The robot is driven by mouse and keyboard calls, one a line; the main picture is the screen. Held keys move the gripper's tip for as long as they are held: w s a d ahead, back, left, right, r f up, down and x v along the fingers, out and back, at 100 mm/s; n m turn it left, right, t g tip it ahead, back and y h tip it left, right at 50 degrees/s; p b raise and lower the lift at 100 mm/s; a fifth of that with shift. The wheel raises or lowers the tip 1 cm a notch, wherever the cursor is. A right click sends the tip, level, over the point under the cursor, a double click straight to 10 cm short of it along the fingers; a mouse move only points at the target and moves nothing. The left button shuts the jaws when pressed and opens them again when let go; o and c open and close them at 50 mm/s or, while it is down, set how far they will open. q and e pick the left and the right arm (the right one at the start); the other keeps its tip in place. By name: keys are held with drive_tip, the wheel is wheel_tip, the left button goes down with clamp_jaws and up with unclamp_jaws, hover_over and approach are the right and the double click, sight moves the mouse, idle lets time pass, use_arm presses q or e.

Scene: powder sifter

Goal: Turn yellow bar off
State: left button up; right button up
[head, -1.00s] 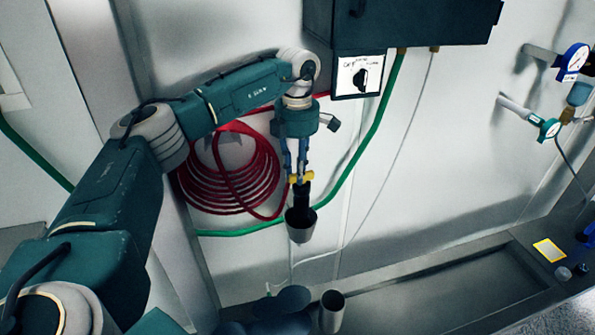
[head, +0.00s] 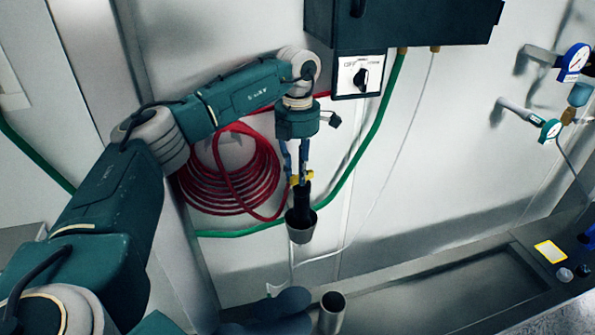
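The yellow bar (head: 308,176) is a small piece on top of a dark upright fitting (head: 303,202), above a grey cup-shaped end (head: 301,234), in front of the back wall. My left gripper (head: 296,174) points down from above, with its two thin fingertips at the bar. The fingertips hide part of the bar. A small gap shows between the fingers, but whether they press on the bar is too small to tell. My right gripper is not in view.
A red coiled hose (head: 230,180) hangs behind my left arm. A green hose (head: 360,162) runs down from the dark control box (head: 415,22) with a rotary switch panel (head: 359,76). An open metal tube (head: 331,312) stands below. Gauges (head: 572,60) project at far right.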

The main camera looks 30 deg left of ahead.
use_arm(q)
drive_tip(key=o, duration=0.5)
drive_tip(key=shift+c, duration=0.2)
